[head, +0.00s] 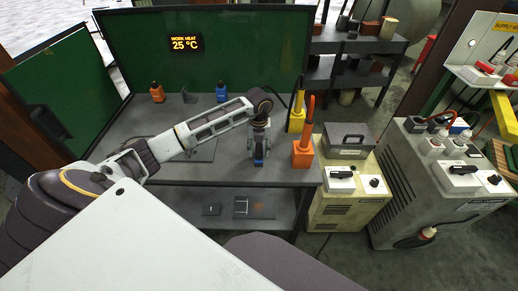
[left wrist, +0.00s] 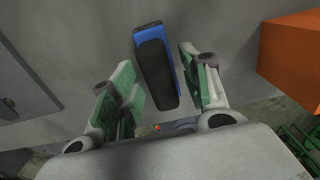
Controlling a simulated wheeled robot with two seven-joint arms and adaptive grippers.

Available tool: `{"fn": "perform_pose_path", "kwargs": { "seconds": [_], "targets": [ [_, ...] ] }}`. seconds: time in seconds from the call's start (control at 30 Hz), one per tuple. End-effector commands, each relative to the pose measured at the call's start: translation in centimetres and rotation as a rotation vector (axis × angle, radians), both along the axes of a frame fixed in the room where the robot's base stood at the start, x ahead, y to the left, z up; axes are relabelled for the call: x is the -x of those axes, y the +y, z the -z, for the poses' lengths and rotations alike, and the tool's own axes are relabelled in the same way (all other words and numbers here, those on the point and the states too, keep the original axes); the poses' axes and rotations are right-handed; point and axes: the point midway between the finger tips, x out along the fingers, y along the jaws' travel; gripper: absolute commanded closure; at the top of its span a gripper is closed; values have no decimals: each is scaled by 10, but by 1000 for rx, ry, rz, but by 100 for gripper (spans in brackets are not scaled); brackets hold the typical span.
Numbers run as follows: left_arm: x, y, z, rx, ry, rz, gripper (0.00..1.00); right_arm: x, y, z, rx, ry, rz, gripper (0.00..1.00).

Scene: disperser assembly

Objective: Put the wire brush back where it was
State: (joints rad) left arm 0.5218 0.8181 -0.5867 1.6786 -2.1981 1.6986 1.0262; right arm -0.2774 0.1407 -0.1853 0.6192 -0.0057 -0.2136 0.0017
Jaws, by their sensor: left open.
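A blue block with a dark strip (left wrist: 157,65) lies on the grey bench, between the fingers of my left gripper (left wrist: 158,78) in the left wrist view. It may be the wire brush, but I see no bristles and cannot tell for sure. In the head view my left gripper (head: 259,156) points down over the bench near its front edge, with the blue block (head: 259,162) just under it. The gripper is open, with a gap on each side of the block. My right gripper is not in view.
An orange holder with an orange handle (head: 303,152) stands close right of the gripper, with a yellow one (head: 297,118) behind. Orange (head: 157,93) and blue (head: 221,92) bottles stand at the back before the green screen (head: 250,50). The bench (head: 200,172) is clear front left.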

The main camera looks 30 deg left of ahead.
Motion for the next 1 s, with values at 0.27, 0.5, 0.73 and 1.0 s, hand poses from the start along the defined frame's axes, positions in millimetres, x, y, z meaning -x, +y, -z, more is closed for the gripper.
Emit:
{"fn": "perform_pose_path", "kwargs": {
  "seconds": [0.27,0.5,0.73,1.0],
  "targets": [
    [0,0,-3,0,0,0,54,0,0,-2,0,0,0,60],
    [-1,0,-22,1,-3,0,54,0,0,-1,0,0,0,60],
    [-1,1,-55,-2,-3,0,54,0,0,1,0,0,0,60],
    [-1,0,-94,0,-2,0,54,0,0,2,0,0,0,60]
  ]
}}
